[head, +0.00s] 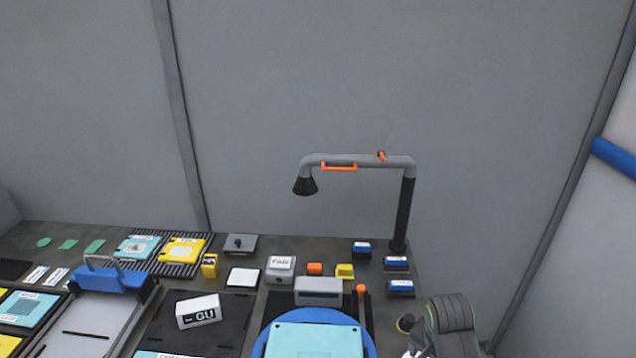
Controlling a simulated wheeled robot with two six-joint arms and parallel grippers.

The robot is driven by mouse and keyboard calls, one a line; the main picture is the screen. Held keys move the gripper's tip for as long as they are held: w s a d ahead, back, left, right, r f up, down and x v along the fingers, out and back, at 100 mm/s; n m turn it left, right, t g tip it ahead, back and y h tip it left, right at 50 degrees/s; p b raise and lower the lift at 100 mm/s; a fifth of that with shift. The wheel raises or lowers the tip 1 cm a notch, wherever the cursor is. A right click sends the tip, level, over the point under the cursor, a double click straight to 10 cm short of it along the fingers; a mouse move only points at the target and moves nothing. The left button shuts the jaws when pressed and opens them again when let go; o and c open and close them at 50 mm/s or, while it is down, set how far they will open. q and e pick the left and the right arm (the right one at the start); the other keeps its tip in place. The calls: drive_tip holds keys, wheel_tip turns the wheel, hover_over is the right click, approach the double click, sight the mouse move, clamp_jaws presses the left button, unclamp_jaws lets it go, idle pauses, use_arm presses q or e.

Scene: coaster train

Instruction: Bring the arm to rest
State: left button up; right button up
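A grey pipe arm (345,161) with a black cone head (305,186) stands on a dark post (403,212) at the back right of the bench. Its head hangs over the bench, pointing down, clear of everything below. An orange handle (340,168) runs along the pipe, and a small orange lever sits on top. A dark grey ribbed part, which may belong to my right arm, shows at the bottom right. I see no gripper fingers in this view.
The bench (60,230) is crowded: a blue round plate with a light blue tile (317,341), a white "GU" block (198,311), a blue-handled press (110,278), a yellow tile (181,250) on a rack, and several blue-and-white boxes (400,287). Grey walls stand behind.

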drive_tip(key=shift+n, duration=0.7)
drive_tip(key=s+f, duration=0.1)
drive_tip(key=s+d+f, duration=0.1)
drive_tip(key=s+d, duration=0.1)
drive_tip(key=s, duration=0.1)
drive_tip(key=shift+f, duration=0.4)
drive_tip(key=s+d+r+n+t, duration=0.1)
drive_tip(key=s+d+n, duration=0.15)
drive_tip(key=s, duration=0.75)
drive_tip(key=s+d+r+n+t, duration=0.15)
drive_tip(key=s+n, duration=0.25)
drive_tip(key=s, duration=0.6)
wheel_tip(320, 180, down, 33)
drive_tip(key=s+d+g+b, duration=0.1)
drive_tip(key=d+g+b, duration=0.1)
drive_tip(key=b, duration=0.5)
use_arm(q)
wheel_tip(320, 180, down, 13)
drive_tip(key=b, duration=0.5)
drive_tip(key=shift+b, duration=0.35)
use_arm(e)
drive_tip(key=s+f, duration=0.7)
drive_tip(key=f, duration=0.3)
drive_tip(key=s+a+f, duration=0.1)
drive_tip(key=s+f, duration=0.6)
drive_tip(key=f, duration=0.3)
drive_tip(key=shift+s+a+f+g, duration=0.2)
drive_tip(key=shift+s+a+g, duration=0.1)
drive_tip(key=shift+s+g, duration=0.05)
